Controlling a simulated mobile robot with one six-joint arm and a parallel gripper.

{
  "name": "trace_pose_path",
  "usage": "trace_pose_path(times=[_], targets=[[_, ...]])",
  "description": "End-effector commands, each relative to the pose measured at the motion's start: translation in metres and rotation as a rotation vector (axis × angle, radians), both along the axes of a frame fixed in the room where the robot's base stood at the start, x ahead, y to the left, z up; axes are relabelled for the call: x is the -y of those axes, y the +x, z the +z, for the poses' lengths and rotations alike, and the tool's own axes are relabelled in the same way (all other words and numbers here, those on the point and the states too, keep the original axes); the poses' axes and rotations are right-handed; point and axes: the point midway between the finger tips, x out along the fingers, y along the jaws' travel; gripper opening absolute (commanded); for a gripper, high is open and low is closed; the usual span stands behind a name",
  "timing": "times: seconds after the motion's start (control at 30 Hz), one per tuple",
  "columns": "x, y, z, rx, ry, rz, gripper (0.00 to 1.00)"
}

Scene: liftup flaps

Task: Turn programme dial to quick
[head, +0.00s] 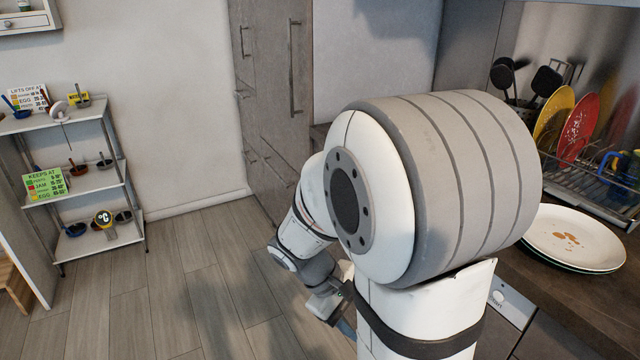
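A light appliance panel (513,305) shows under the counter's front edge at the lower right. It has a small round control (498,296) and lettering that is too small to read surely. I cannot tell whether this control is the programme dial, and no dial marked quick can be made out. My arm covers most of the appliance front. My gripper (332,303) is low, just left of my arm's lower white link, and partly hidden behind it. Its fingertips are not clear, so I cannot tell whether it is open or holds anything.
A dark counter (600,300) at the right bears stacked plates (570,237) with brown stains on top. A dish rack (597,190) with upright plates stands behind. Tall grey cabinets (275,90) stand at the back, a shelf unit (85,190) at the left. The wooden floor (190,290) between is clear.

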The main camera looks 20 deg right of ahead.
Motion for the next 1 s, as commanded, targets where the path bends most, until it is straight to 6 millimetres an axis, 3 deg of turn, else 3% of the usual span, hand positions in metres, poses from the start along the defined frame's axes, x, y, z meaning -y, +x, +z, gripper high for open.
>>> trace_pose_path(times=[0.03,0.1,0.27,0.4,0.6,0.7,0.87,1.0], targets=[[0.016,0.006,0.018,-0.084,-0.069,0.051,0.55],[0.038,0.018,0.028,-0.184,-0.167,0.13,0.55],[0.081,0.053,0.049,-0.395,-0.384,0.328,0.55],[0.107,0.092,0.058,-0.542,-0.559,0.519,0.55],[0.12,0.139,0.051,-0.661,-0.738,0.757,0.55],[0.121,0.154,0.045,-0.682,-0.789,0.833,0.55],[0.124,0.164,0.038,-0.694,-0.825,0.885,0.55],[0.14,0.167,0.037,-0.693,-0.827,0.886,0.55]])
